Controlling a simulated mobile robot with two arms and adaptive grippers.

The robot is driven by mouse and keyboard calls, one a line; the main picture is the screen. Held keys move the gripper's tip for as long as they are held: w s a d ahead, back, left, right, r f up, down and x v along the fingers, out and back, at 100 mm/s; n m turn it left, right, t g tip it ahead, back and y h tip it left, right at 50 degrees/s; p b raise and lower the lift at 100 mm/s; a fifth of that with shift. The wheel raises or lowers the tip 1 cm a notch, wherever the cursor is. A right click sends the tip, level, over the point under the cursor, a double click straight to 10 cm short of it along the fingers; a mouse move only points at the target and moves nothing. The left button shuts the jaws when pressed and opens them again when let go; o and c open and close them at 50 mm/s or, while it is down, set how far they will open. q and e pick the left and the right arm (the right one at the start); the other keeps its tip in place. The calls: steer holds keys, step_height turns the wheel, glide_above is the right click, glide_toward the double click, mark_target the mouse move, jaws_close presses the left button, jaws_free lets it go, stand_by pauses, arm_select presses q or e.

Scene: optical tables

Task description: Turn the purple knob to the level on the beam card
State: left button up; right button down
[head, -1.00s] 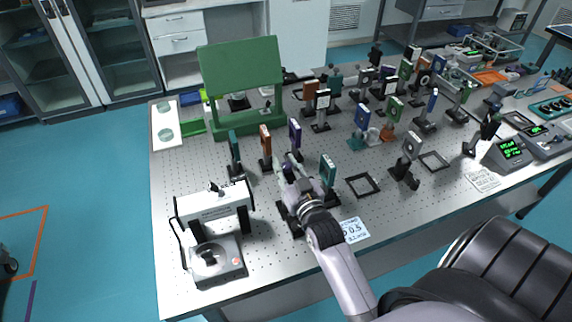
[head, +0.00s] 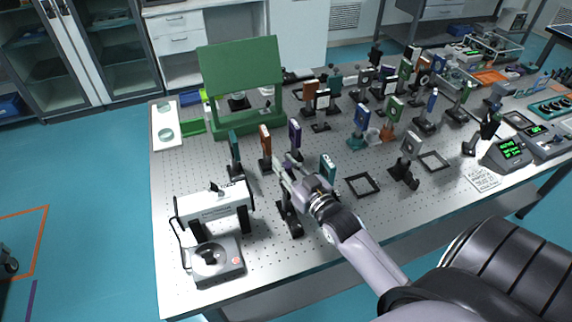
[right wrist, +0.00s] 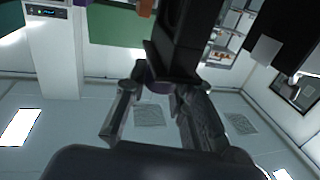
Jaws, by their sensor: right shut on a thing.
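My right gripper (head: 284,170) reaches over the front middle of the perforated optical table. In the right wrist view its two fingers (right wrist: 160,90) close on the purple knob (right wrist: 158,87), at the end of a dark block. Only a sliver of the knob shows between the fingers, so its angle cannot be read. In the head view the gripper hides the knob. The beam card is hidden behind my right forearm. My left gripper is not in view.
A teal-framed mount (head: 328,167) stands close beside my right wrist, and a purple-framed mount (head: 295,137) stands behind the gripper. A white bridge-shaped device (head: 213,205) and a grey control box (head: 215,262) are at left. Meters with green digits (head: 512,150) stand at right.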

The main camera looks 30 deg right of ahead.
steer(key=shift+n+y+b, duration=0.5)
steer(key=shift+n+y, duration=0.7)
steer(key=shift+y, duration=0.6)
steer(key=shift+r+y, duration=0.1)
steer(key=shift+y, duration=0.2)
steer(key=c, duration=1.3)
jaws_free()
steer(key=shift+c, duration=0.2)
steer(key=shift+s, duration=0.1)
steer(key=shift+s+d, duration=0.1)
steer(key=shift+s, duration=0.15)
steer(key=v, duration=1.1)
steer(key=shift+s, duration=0.15)
